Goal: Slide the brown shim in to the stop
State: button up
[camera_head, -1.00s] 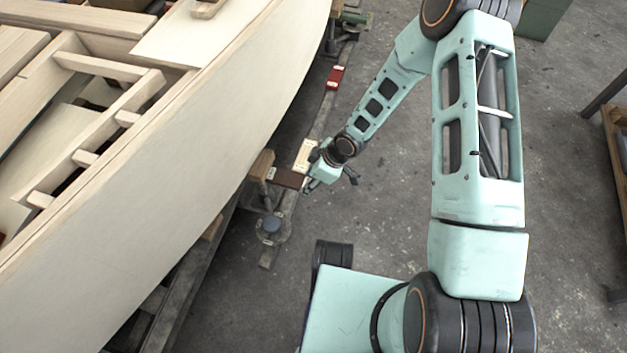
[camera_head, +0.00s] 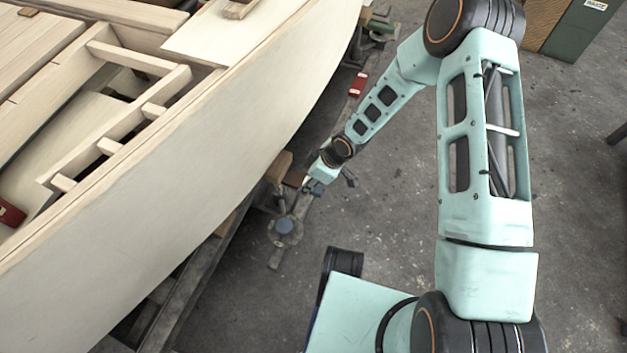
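The brown shim (camera_head: 294,178) is a small dark brown piece low beside the hull, next to a wooden block (camera_head: 278,167). Only a short length of it shows between the block and my gripper. My gripper (camera_head: 308,187) is at the shim's right end, at the end of my pale green arm. The fingers are small and partly hidden by the wrist, so I cannot tell whether they grip the shim or only touch it. The stop cannot be made out.
The pale plywood hull (camera_head: 200,150) fills the left side. A round-topped metal stand (camera_head: 285,226) is just below the shim. A red piece (camera_head: 358,85) lies farther up along the rail. The grey floor to the right is open, with a green cabinet (camera_head: 585,30) at the back.

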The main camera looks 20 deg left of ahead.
aim_at(297, 179)
jog(key=shift+w+a, duration=0.1)
jog(key=shift+a, duration=1.5)
jog(key=o, duration=1.3)
jog(key=shift+p+v, duration=2)
jog(key=shift+v, duration=0.75)
